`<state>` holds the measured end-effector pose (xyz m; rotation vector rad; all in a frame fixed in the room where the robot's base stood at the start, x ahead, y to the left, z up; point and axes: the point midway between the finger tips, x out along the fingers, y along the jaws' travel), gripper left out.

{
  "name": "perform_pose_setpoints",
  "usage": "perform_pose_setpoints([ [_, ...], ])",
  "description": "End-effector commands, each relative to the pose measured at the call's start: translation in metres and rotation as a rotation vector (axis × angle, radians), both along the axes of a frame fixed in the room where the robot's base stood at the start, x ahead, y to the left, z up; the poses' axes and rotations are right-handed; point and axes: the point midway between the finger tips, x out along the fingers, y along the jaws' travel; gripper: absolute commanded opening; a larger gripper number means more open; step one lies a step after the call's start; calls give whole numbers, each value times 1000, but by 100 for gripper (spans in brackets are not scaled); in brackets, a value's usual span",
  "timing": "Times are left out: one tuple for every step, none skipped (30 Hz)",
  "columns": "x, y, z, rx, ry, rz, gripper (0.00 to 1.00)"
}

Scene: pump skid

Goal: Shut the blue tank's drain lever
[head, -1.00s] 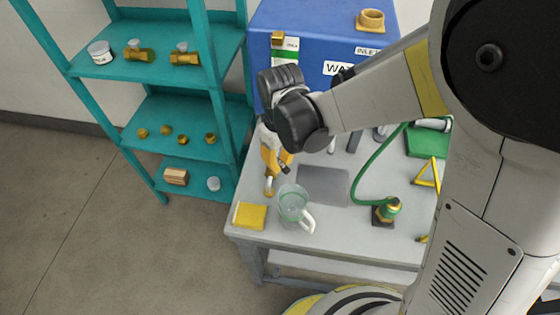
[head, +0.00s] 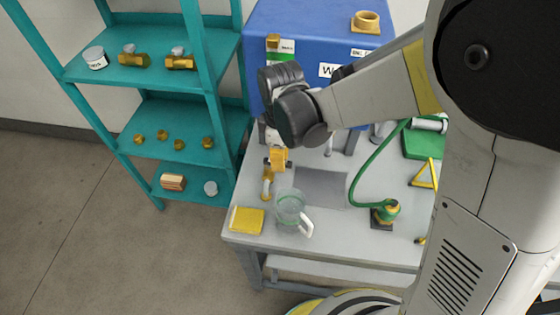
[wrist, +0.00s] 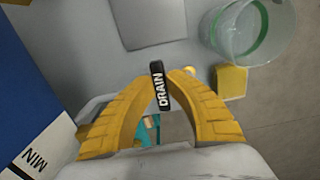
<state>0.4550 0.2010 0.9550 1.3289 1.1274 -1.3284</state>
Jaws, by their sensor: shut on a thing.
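The blue tank (head: 310,52) stands at the back of the grey bench, and its side fills the left edge of the wrist view (wrist: 25,85). The black drain lever (wrist: 158,88), lettered DRAIN, is between the yellow fingertips of my gripper (wrist: 160,76), which is shut on it. In the head view my gripper (head: 278,158) is in front of the tank, just above the brass drain spout (head: 267,185). The lever itself is mostly hidden there. A clear jug (head: 290,210) stands on the bench near the spout.
A yellow block (head: 247,220) lies at the bench's front left corner. A green hose (head: 357,175) runs to a brass fitting (head: 385,212) on the right. A teal shelf (head: 185,75) with brass parts stands left, close to the bench.

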Motion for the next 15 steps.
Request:
perform_pose_setpoints([
  [0,0,0,0,0,11,0],
  [0,0,0,0,0,18,0],
  [1,0,0,0,0,25,0],
  [1,0,0,0,0,29,0],
  [1,0,0,0,0,32,0],
  [1,0,0,0,0,36,0],
  [1,0,0,0,0,38,0],
  [1,0,0,0,0,39,0],
  [1,0,0,0,0,41,0],
  [1,0,0,0,0,41,0],
  [1,0,0,0,0,41,0],
  [1,0,0,0,0,41,0],
  [1,0,0,0,0,41,0],
  [1,0,0,0,0,41,0],
  [1,0,0,0,0,41,0],
])
